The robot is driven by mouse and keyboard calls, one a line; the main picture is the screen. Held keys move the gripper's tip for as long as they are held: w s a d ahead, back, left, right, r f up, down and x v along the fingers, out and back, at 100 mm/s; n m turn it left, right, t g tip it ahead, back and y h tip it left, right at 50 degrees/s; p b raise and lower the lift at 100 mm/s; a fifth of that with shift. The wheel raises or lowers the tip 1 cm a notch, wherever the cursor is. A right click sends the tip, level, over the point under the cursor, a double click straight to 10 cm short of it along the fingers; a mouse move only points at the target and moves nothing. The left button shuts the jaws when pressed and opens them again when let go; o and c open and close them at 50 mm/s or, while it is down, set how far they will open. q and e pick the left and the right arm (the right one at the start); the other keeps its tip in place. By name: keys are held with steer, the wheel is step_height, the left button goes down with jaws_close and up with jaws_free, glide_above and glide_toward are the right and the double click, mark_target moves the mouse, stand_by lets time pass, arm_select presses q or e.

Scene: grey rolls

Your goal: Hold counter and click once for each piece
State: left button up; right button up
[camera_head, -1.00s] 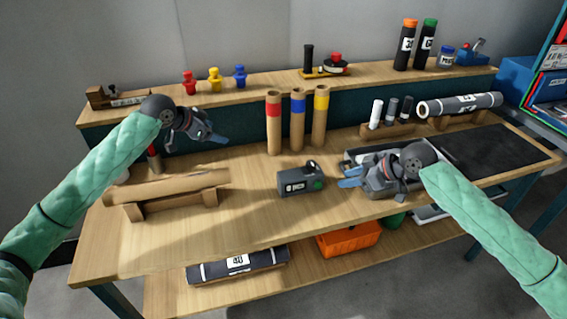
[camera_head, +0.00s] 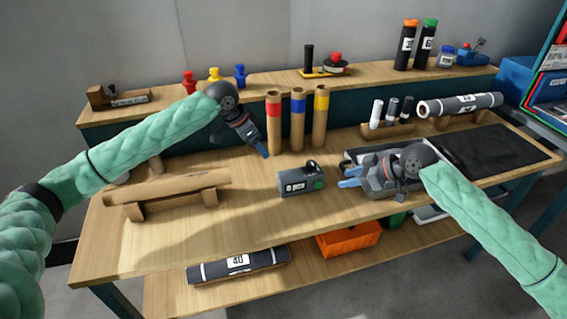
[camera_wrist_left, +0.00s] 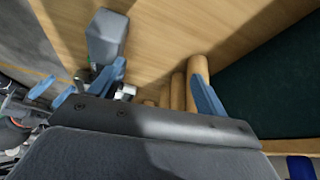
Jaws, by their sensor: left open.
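The counter (camera_head: 302,182), a small grey box with a display, a green button and a black knob or ring on top, stands mid-table; a grey block in the left wrist view (camera_wrist_left: 106,38) appears to be it. My left gripper (camera_head: 264,150) is open and empty, pointing down above the table, behind and left of the counter, beside the tubes. My right gripper (camera_head: 349,177) is right of the counter over a grey tray (camera_head: 350,155); its blue fingers look apart with nothing between them. Which items are the pieces cannot be told.
Three upright cardboard tubes with red (camera_head: 274,122), blue (camera_head: 298,120) and yellow (camera_head: 321,115) bands stand behind the counter. A brown roll (camera_head: 165,188) lies on a cradle at left. A grey roll (camera_head: 460,104) and small bottles (camera_head: 391,110) are at right. The front table is clear.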

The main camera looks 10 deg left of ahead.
mark_target(284, 176)
arm_select(q)
steer(key=s+d+g+y, duration=0.1)
steer(key=d, duration=0.1)
steer(key=s+d+f+m+y, duration=0.1)
steer(key=d, duration=0.2)
steer(key=s+d+g, duration=0.1)
steer(key=d, duration=0.2)
steer(key=shift+s+f+m+g+y, duration=0.15)
steer(key=shift+f+m+g+y, duration=0.15)
steer(key=shift+f+y, duration=0.1)
steer(key=shift+s+d+f+g+y, duration=0.25)
steer(key=shift+s+d+g+y, duration=0.05)
steer(key=shift+s+d+y, duration=0.35)
steer(key=shift+f, duration=3.95)
steer(key=c, duration=1.2)
arm_select(e)
jaws_close()
